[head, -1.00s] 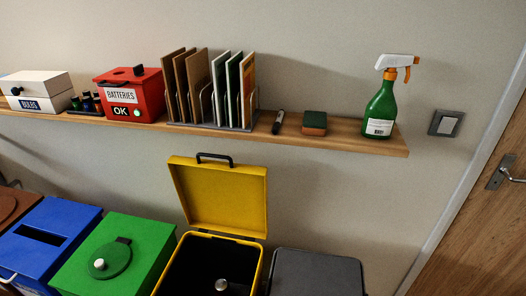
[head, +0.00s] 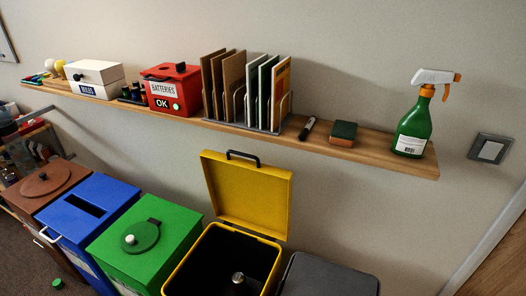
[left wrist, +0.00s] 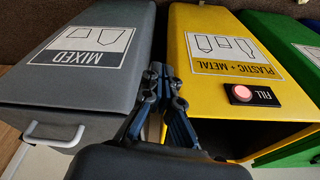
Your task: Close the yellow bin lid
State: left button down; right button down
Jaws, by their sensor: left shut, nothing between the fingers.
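The yellow bin (head: 180,277) stands open in the head view. Its yellow lid (head: 250,193) is raised upright at the back, near the wall, with a black handle (head: 242,154) on its top edge. The bin's inside is dark, with a small round metallic thing (head: 238,278) in it. In the left wrist view the yellow bin (left wrist: 200,50) shows its "PLASTIC + METAL" label upside down and a lit pinkish button by a "FILL" sign. My left gripper (left wrist: 165,72) is shut and empty, seen in front of the gap between the yellow and grey bins. My right gripper is not in view.
A grey bin (head: 328,276) stands right of the yellow one; its "MIXED" label (left wrist: 85,46) shows in the left wrist view. Green (head: 155,245), blue (head: 90,212) and brown (head: 35,190) bins stand left. A wooden shelf (head: 385,160) with boxes, folders and a spray bottle (head: 413,125) runs above.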

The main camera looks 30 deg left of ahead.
pick_arm(q)
jog(key=w+a+r+t+p, duration=0.1)
jog(key=w+r, duration=0.4)
jog(key=r, duration=0.4)
jog(key=w+r+t, duration=0.1)
jog(key=w+r, duration=0.3)
jog(key=r, duration=0.6)
jog(key=w+a+r+m+t, duration=0.1)
jog(key=w+a+r, duration=0.4)
jog(key=w+r, duration=0.45)
jog(key=w+a+r+t, duration=0.1)
jog(key=w+a+r, duration=0.3)
jog(key=w+r, duration=0.55)
jog(key=w+a+r+m+t, duration=0.1)
jog(key=w+a+r+t, duration=0.1)
jog(key=w+a+r, duration=0.55)
jog(key=shift+h, duration=0.4)
jog(key=w+d+f+p, duration=0.1)
jog(key=w+f, duration=0.1)
jog(key=w+d+f+p, duration=0.1)
jog(key=w+f, duration=0.1)
jog(key=w, duration=0.1)
jog(key=w+d+f+p, duration=0.1)
jog(key=w+f, duration=0.1)
jog(key=w, duration=0.1)
jog(key=shift+w, duration=0.25)
jog(key=shift+f, duration=0.1)
